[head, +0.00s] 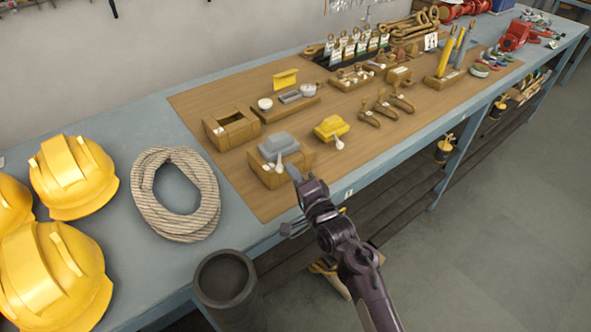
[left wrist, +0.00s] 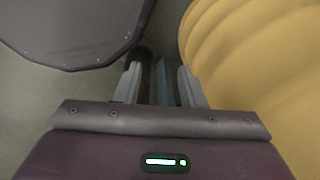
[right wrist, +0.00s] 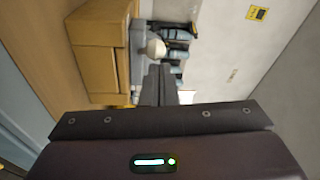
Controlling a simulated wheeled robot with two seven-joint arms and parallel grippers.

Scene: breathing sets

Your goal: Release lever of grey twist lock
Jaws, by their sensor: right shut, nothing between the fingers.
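The grey twist lock (head: 279,145) sits on a wooden block (head: 268,178) near the table's front edge. Its pale lever (head: 279,164) hangs down on the front side. In the right wrist view the lever's white rounded end (right wrist: 155,47) shows just beyond my fingers, beside the wooden block (right wrist: 95,48). My right gripper (head: 294,174) is shut and empty, close to the lever's right side; I cannot tell whether it touches. My left gripper (left wrist: 162,82) is open and empty, away from the table items and outside the head view.
A yellow twist lock (head: 331,127) stands right of the grey one. An empty wooden holder (head: 231,128) is to the left. A coiled rope (head: 176,194), yellow helmets (head: 75,172) and a dark cylinder (head: 225,279) lie further left. Bare board lies in front of the yellow lock.

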